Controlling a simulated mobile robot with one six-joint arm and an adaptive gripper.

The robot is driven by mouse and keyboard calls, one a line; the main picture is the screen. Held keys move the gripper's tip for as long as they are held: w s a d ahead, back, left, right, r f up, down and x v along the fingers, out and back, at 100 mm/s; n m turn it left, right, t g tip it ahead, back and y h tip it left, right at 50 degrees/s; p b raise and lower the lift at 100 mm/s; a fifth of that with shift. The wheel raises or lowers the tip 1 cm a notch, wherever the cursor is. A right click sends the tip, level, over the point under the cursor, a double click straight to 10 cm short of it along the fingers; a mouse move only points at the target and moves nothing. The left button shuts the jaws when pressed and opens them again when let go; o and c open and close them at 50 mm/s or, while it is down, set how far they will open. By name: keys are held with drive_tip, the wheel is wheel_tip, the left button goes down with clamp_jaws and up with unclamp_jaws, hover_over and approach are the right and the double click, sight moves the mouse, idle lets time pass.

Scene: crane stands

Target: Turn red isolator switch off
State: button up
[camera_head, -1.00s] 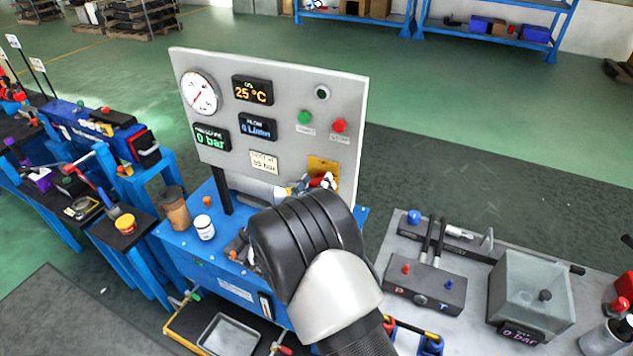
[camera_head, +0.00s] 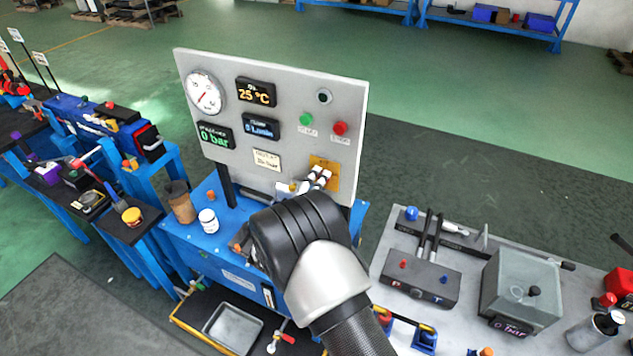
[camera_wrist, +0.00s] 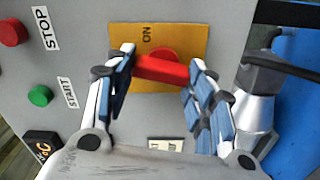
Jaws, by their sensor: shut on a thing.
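The red isolator switch handle (camera_wrist: 160,69) sits on a yellow plate (camera_wrist: 176,36) marked ON, on the grey instrument panel. In the wrist view the bar-shaped handle lies nearly crosswise, its right end slightly lower. My gripper (camera_wrist: 162,66) is shut on it, with one finger at each end of the bar. In the head view the yellow plate (camera_head: 333,175) is at the panel's lower right, and my gripper (camera_head: 318,176) is against it. My fingers and wrist hide most of the handle there.
A red STOP button (camera_wrist: 12,32) and green START button (camera_wrist: 40,96) are close to my gripper. A metal fitting with a black cable (camera_wrist: 262,85) is on its other side. A white jar (camera_head: 208,222) stands on the blue bench. A grey tank (camera_head: 520,290) is at right.

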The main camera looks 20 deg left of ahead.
drive_tip(key=shift+n, duration=1.2)
drive_tip(key=shift+p, duration=0.3)
drive_tip(key=o, duration=1.1)
drive_tip(key=shift+c, duration=0.2)
drive_tip(key=shift+s, duration=0.1)
drive_tip(key=s+a, duration=0.1)
drive_tip(key=s, duration=1)
drive_tip(key=shift+s, duration=0.4)
